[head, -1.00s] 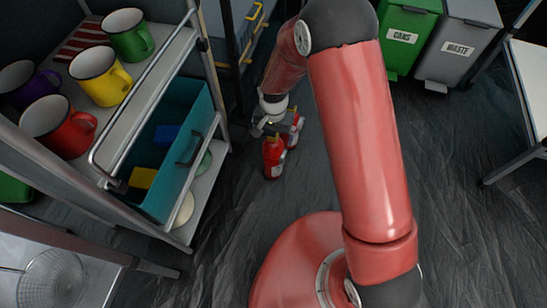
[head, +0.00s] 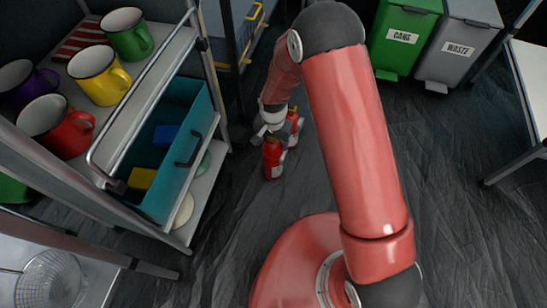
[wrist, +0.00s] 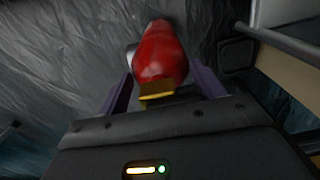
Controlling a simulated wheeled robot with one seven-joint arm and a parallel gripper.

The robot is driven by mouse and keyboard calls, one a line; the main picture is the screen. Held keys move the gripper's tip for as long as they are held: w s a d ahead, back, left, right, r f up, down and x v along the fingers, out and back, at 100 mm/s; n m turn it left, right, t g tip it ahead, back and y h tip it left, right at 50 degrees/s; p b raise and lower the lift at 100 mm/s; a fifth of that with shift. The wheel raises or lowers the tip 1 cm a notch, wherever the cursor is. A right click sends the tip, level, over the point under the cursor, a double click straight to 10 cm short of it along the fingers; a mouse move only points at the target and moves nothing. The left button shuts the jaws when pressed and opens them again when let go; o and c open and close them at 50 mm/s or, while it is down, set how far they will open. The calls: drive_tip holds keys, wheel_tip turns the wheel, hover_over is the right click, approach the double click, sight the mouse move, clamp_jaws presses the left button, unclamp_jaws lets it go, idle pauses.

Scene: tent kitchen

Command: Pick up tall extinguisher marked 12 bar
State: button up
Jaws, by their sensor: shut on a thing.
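Two red extinguishers stand on the dark floor in the head view: a front one (head: 273,160) and one behind it to the right (head: 292,125). My gripper (head: 266,133) is low beside their tops, close to the front one's top. In the wrist view a red extinguisher (wrist: 160,55) with a brass-coloured top lies between the two purple fingers of my gripper (wrist: 165,92), which is shut on it. I cannot tell for sure which of the two it is. No pressure marking is readable. My wrist hides part of the rear one.
A shelf cart with mugs and a teal drawer (head: 185,165) stands close on the left. A dark cabinet (head: 238,50) is behind my gripper. Green (head: 400,45) and grey bins stand at the back right. The floor right of my arm is clear.

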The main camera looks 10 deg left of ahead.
drive_tip(key=shift+r, duration=0.1)
clamp_jaws()
